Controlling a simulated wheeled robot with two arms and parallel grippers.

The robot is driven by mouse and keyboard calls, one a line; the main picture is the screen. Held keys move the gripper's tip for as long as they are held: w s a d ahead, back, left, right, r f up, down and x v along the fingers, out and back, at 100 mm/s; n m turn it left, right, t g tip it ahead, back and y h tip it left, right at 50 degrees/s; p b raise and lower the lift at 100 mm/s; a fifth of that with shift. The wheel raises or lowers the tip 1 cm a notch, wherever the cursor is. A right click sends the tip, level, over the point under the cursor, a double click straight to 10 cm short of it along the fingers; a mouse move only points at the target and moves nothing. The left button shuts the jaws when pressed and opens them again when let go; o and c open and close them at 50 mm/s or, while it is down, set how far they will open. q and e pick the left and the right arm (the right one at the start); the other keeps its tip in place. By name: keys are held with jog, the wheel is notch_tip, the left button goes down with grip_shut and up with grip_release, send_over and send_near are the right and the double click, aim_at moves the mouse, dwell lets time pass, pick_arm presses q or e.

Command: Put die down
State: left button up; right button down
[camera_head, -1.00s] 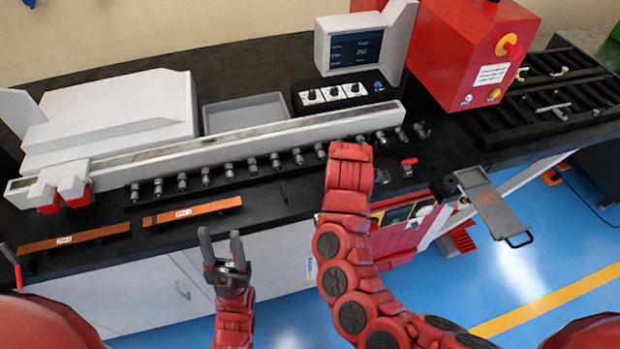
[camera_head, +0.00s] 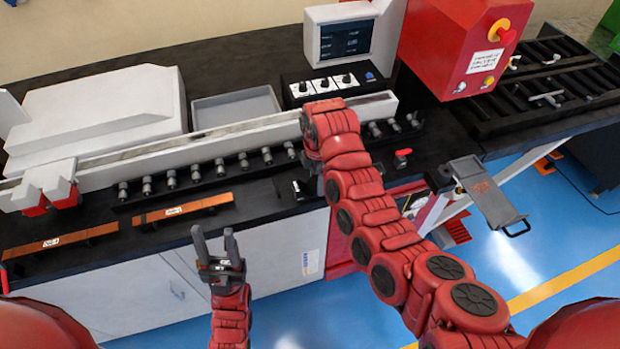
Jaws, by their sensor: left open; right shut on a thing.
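My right gripper (camera_head: 304,187) is at the front of the black bench, mostly hidden behind my red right wrist. Only a small dark part with a pale piece shows at the wrist's lower left. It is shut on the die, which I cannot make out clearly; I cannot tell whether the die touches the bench. A row of grey dies (camera_head: 195,173) stands upright on a dark rack (camera_head: 133,206) along the white rail. My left gripper (camera_head: 213,236) is open and empty, fingers up, in front of the bench edge.
Orange busbar strips (camera_head: 182,209) lie at the bench's front left. A white rail (camera_head: 230,145) runs behind the rack. A screen (camera_head: 346,40) and red machine (camera_head: 460,50) stand behind. A grey tray with a handle (camera_head: 490,200) juts out at right.

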jog(key=w, duration=0.1)
jog(key=b, duration=0.1)
jog(key=w+a+b, duration=0.1)
jog(key=shift+w+f, duration=0.25)
jog(key=shift+w, duration=0.1)
jog(key=shift+w+f+b, duration=0.15)
jog(key=shift+w+b, duration=0.05)
jog(key=shift+b, duration=0.35)
jog(key=shift+w+b, duration=0.4)
jog(key=shift+b, duration=0.05)
jog(key=shift+w+a+b, duration=0.1)
jog(key=shift+w+b, duration=0.15)
jog(key=shift+b, duration=0.2)
jog(key=shift+w+a+b, duration=0.3)
jog(key=shift+a+b, duration=0.05)
jog(key=shift+b, duration=0.55)
notch_tip(320, 180, down, 2)
jog(key=shift+a+f+b, duration=0.1)
jog(key=shift+f+b, duration=0.05)
jog(key=shift+b, duration=0.5)
jog(key=shift+w+f, duration=0.1)
jog(key=shift+f, duration=0.35)
jog(key=shift+r, duration=0.1)
